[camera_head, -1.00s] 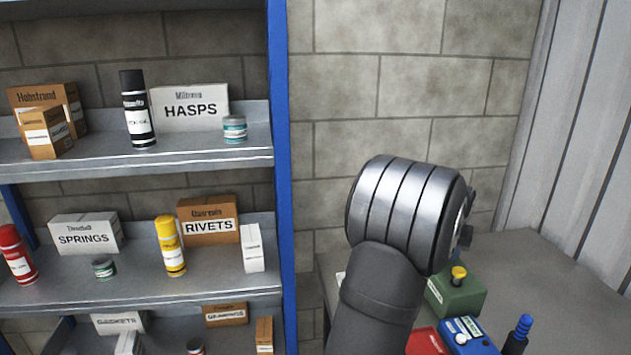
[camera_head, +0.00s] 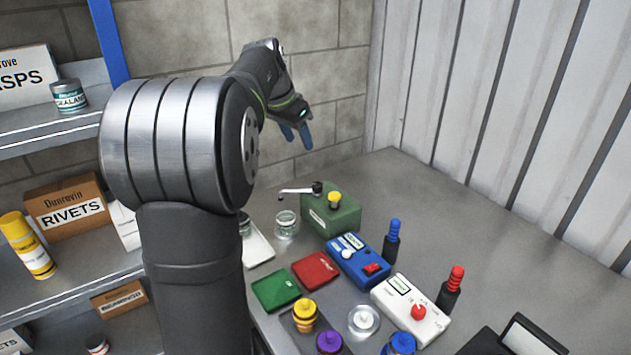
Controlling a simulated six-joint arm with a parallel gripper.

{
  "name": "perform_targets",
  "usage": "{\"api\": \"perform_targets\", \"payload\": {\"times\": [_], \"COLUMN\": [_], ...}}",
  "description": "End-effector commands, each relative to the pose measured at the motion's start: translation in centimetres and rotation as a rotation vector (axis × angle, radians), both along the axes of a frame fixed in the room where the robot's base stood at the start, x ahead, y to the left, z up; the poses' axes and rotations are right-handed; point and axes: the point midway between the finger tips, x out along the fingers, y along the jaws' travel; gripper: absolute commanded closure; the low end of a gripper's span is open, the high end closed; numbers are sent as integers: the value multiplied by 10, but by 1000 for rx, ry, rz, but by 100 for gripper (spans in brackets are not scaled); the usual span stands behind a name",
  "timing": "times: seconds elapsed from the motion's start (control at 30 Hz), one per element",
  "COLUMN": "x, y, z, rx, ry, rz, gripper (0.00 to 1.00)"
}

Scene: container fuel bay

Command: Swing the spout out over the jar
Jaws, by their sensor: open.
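The spout (camera_head: 298,190) is a thin grey tube on a dark pivot at the back left of a green fuel can (camera_head: 331,214) with a yellow cap. It points left, with its tip bent down. A clear glass jar (camera_head: 286,223) stands on the bench just left of the can. The tip shows just above the jar's rim in the picture; I cannot tell whether it is directly over the mouth. My gripper (camera_head: 295,136) is open and empty, its blue fingers pointing down, above and behind the spout and apart from it.
A blue box (camera_head: 358,260), a white box (camera_head: 411,309), red (camera_head: 316,270) and green (camera_head: 276,290) cases and coloured knobs crowd the bench front. Blue- and red-topped black handles stand right. Shelving (camera_head: 60,135) is at left, a corrugated wall at right. The bench's back right is clear.

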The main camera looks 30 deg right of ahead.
Motion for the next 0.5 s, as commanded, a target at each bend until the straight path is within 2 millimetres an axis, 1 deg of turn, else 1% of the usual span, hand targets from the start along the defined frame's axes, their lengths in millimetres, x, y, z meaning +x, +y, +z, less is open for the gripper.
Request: {"api": "perform_targets", "payload": {"times": [0.17, 0.5], "x": [1, 8], "y": [-8, -36], "z": [-21, -90], "rx": [2, 3], "ry": [4, 3], "rz": [-3, -2], "gripper": [52, 52]}}
